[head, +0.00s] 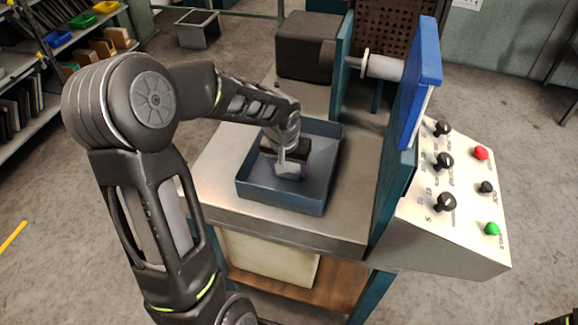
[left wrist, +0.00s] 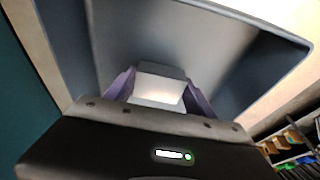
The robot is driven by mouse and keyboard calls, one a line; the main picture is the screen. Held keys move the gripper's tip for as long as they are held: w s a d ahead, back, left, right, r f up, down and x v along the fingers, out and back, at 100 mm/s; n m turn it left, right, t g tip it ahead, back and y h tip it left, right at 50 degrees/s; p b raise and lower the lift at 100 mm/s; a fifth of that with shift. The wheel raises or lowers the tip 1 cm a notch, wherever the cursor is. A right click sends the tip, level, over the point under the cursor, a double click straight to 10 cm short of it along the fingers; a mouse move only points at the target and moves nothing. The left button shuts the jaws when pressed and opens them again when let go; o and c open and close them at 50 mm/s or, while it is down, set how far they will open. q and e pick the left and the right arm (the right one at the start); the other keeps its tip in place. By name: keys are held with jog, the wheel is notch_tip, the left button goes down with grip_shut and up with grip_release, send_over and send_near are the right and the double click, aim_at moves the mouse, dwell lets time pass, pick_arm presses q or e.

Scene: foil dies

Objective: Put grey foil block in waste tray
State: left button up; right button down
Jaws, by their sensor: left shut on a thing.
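The waste tray (head: 276,196) is a blue-grey open box on the steel bench top. My left gripper (head: 288,170) reaches down inside the tray's walls. It is shut on the grey foil block (head: 287,172), which is partly hidden by the gripper in the head view. In the left wrist view the block (left wrist: 158,86) sits bright between the purple fingers of my gripper (left wrist: 160,88), with the tray's wall (left wrist: 262,68) around it. I cannot tell whether the block touches the tray floor.
A machine with a blue plate (head: 420,80) stands right of the tray. A sloped control panel (head: 455,205) with black knobs and red and green buttons is at the right. A dark block-shaped housing (head: 308,45) stands behind. Shelves (head: 75,45) are at the upper left.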

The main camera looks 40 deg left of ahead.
pick_arm(q)
jog(key=shift+f, duration=0.25)
jog(key=o, duration=1.3)
jog(key=shift+r, duration=0.1)
jog(key=shift+r, duration=0.1)
jog(key=shift+r, duration=0.6)
jog(key=v, duration=1.1)
jog(key=shift+s+d, duration=0.1)
jog(key=shift+f, duration=0.1)
